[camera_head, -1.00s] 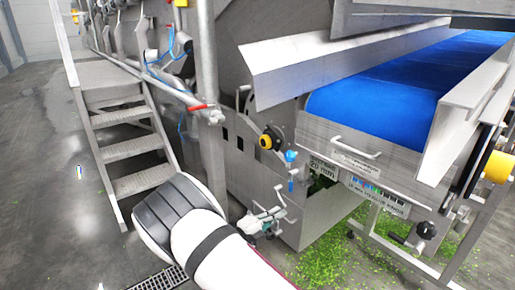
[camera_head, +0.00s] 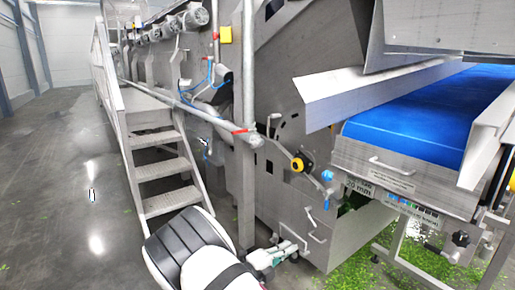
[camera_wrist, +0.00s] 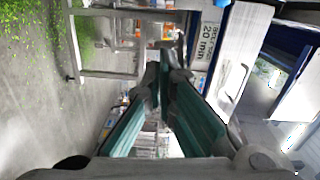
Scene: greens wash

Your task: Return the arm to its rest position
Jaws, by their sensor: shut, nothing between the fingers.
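My arm (camera_head: 200,255), white with a dark ribbed cover, comes in at the bottom middle of the head view. My gripper (camera_head: 285,252) is partly hidden behind it, low in front of the grey machine's side. In the wrist view my gripper (camera_wrist: 165,68) has its two green-padded fingers brought together at the tips, with nothing between them. The gripper looks apart from the machine, but the exact gap cannot be told.
Metal steps (camera_head: 165,165) with a rail stand left of my arm. A machine with a blue belt (camera_head: 425,120) fills the right. Green leaf bits (camera_head: 355,272) lie on the floor below it. The grey floor (camera_head: 60,190) at left is open.

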